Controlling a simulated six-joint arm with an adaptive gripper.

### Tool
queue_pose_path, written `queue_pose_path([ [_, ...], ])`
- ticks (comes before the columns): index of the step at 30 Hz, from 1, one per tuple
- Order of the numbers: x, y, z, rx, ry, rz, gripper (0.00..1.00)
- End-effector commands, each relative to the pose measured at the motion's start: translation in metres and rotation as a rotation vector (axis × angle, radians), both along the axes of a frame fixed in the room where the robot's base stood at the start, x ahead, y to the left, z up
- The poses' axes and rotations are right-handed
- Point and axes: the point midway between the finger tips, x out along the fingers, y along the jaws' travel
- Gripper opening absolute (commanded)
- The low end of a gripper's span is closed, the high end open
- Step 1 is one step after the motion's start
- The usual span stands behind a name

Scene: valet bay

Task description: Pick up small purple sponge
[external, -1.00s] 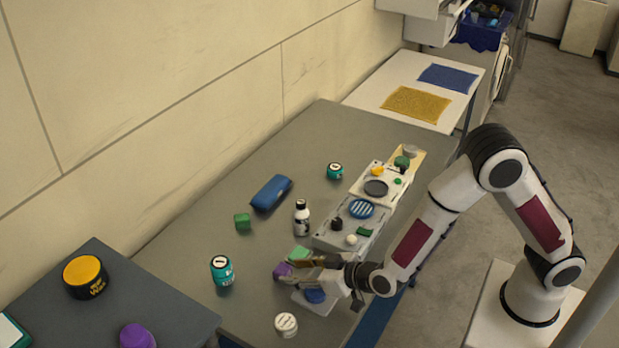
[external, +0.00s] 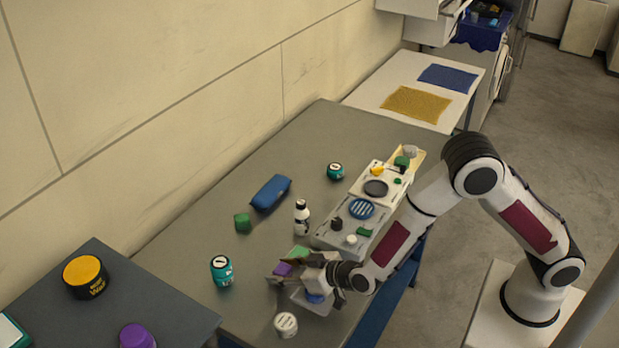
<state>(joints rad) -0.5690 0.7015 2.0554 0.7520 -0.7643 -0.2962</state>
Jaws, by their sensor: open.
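The small purple sponge (external: 282,268) is on the grey table near its front end. My gripper (external: 279,272) is open and low over the table, with its fingers around or beside the sponge. I cannot tell whether the fingers touch it. A light green block (external: 299,252) is close behind the sponge, next to the gripper. My gripper hides part of the sponge's right side.
A white-lidded jar (external: 286,325) and a teal jar (external: 222,270) stand near the gripper. White trays (external: 325,238) line the right edge. The left middle of the table is mostly clear.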

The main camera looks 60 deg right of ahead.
Motion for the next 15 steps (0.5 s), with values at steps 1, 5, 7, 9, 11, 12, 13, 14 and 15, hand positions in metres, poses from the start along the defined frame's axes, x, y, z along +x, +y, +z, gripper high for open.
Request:
queue_pose_path([
  [1, -0.0001, 0.0000, 0.0000, 0.000, 0.000, 0.000, 0.40],
  [5, -0.0002, 0.0000, 0.0000, 0.000, 0.000, 0.000, 0.40],
  [7, -0.0002, 0.0000, 0.0000, 0.000, 0.000, 0.000, 0.35],
  [9, -0.0002, 0.0001, 0.0000, 0.000, 0.000, 0.000, 0.20],
  [11, -0.0003, 0.0000, 0.0001, 0.000, 0.000, 0.000, 0.20],
  [12, -0.0003, 0.0000, 0.0001, 0.000, 0.000, 0.000, 0.20],
  [13, -0.0003, 0.0000, 0.0001, 0.000, 0.000, 0.000, 0.20],
  [14, -0.0003, 0.0000, 0.0001, 0.000, 0.000, 0.000, 0.20],
  [15, -0.0003, 0.0000, 0.0001, 0.000, 0.000, 0.000, 0.20],
])
